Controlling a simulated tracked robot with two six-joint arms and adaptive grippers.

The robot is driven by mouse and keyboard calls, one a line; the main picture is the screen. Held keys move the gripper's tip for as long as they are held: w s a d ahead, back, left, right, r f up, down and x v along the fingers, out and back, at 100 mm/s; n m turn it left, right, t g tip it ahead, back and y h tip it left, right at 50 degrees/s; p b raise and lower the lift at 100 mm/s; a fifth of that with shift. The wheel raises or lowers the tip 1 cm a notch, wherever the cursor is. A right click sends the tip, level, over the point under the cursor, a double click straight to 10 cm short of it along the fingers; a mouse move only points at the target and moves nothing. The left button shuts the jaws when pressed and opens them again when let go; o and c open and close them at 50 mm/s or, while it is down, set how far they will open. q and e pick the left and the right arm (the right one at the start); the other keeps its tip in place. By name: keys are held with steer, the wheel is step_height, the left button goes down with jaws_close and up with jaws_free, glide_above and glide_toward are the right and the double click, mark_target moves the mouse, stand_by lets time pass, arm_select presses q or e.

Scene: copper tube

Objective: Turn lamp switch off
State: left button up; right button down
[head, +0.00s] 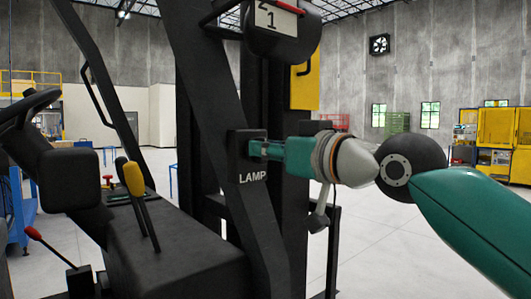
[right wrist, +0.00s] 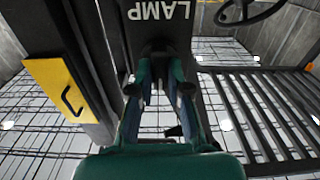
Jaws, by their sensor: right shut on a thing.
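The lamp switch box (head: 240,146) is a small black block on a dark upright post, with the white word LAMP (head: 253,178) below it. My right gripper (head: 258,149), teal, comes in from the right with its fingertips at the box's face. In the right wrist view, the LAMP label (right wrist: 158,10) is upside down at the top. There the gripper's two fingers (right wrist: 160,80) are on either side of the dark switch (right wrist: 158,48) and shut on it. The switch's position is mostly hidden. My left gripper is not in view.
The post belongs to a vehicle with a steering wheel (head: 30,108), a yellow-knobbed lever (head: 134,180) and a red-knobbed lever (head: 35,234). A yellow panel (head: 305,80) with a black handle is behind the post. Open floor lies at the right.

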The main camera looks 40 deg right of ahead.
steer(key=c, duration=1.6)
jaws_free()
steer(key=shift+d+f, duration=0.2)
steer(key=shift+f, duration=0.1)
steer(key=o, duration=0.5)
steer(key=shift+w+d+f, duration=0.1)
steer(key=shift+w+d, duration=0.05)
steer(key=shift+d, duration=0.25)
steer(key=shift+a, duration=0.15)
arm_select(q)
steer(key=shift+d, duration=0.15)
arm_select(e)
steer(key=shift+s+d, duration=0.35)
steer(key=shift+s, duration=1.6)
steer(key=shift+s+d, duration=0.3)
steer(key=shift+s, duration=1.6)
steer(key=shift+s+d, duration=0.35)
steer(key=shift+s, duration=1.6)
